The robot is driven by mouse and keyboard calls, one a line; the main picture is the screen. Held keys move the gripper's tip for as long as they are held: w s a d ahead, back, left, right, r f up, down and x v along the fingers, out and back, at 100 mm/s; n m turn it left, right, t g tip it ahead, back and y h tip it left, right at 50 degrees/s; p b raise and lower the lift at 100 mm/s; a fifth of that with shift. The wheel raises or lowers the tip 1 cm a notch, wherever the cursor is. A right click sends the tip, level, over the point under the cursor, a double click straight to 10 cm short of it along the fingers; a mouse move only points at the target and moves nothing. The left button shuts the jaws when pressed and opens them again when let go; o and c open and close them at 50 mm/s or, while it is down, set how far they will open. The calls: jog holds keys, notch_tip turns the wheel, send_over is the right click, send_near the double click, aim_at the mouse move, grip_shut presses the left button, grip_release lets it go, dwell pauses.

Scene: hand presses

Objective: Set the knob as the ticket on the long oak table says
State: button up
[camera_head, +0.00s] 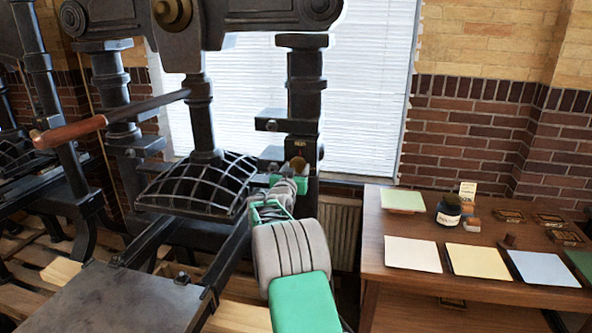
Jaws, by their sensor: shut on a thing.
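My gripper (293,176) is at the end of my outstretched grey and green arm, in front of the iron hand press's right column. It is small in this view and partly hidden by my wrist. It is shut on a small round brown knob (298,163) at the column. Any mark or scale around the knob is too small or hidden to read. The ticket (467,191), a small pale upright card, stands at the back of the long oak table (372,262) on the right. Its writing is too small to read.
The press (203,98) has a long lever with a wooden handle (70,132) reaching left and a flat bed (120,300) in front. On the table are a dark jar (448,210), several coloured sheets (479,262) and small blocks. A white-blind window is behind.

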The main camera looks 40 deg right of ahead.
jog(key=c, duration=0.4)
jog(key=shift+o, duration=0.2)
